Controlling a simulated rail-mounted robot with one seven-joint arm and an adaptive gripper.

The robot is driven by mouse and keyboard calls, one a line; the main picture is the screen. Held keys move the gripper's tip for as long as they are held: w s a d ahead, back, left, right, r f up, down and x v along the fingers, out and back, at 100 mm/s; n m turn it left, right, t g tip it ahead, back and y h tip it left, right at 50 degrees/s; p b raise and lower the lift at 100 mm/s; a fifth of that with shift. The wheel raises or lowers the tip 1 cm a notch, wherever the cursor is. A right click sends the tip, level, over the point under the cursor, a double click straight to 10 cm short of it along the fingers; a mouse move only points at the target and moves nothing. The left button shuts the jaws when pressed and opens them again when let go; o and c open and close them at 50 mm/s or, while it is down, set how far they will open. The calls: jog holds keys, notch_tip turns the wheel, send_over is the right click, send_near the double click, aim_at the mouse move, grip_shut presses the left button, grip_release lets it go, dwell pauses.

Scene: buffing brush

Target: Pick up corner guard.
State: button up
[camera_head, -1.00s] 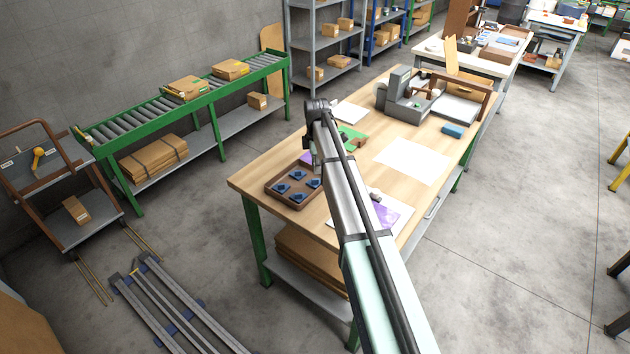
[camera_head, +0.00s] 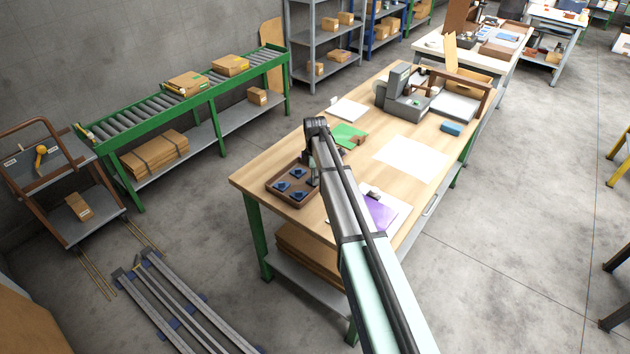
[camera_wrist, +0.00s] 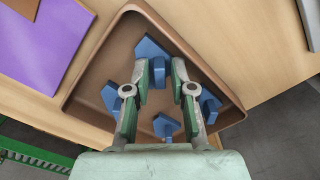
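Blue corner guards (camera_head: 281,185) stand in a brown tray (camera_head: 273,196) at the near left of the wooden workbench. My gripper (camera_head: 313,181) is down at the tray's right side. In the wrist view my gripper (camera_wrist: 160,74) is open, its two fingers on either side of the upright part of one corner guard (camera_wrist: 158,70). A small gap seems to show beside each finger, but contact is hard to tell. Another guard (camera_wrist: 209,104) is right of the right finger, and one (camera_wrist: 165,126) lies between the finger bases. A further guard (camera_wrist: 111,97) is partly hidden by the left finger.
The tray's raised walls surround the guards. A purple sheet (camera_wrist: 40,45) lies beside the tray in the wrist view. A green item (camera_head: 348,135), a white sheet (camera_head: 411,158) and a grey machine (camera_head: 402,100) are farther along the bench. Bare wood lies around the sheet.

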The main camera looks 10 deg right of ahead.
grip_shut()
jog(key=shift+r, duration=0.15)
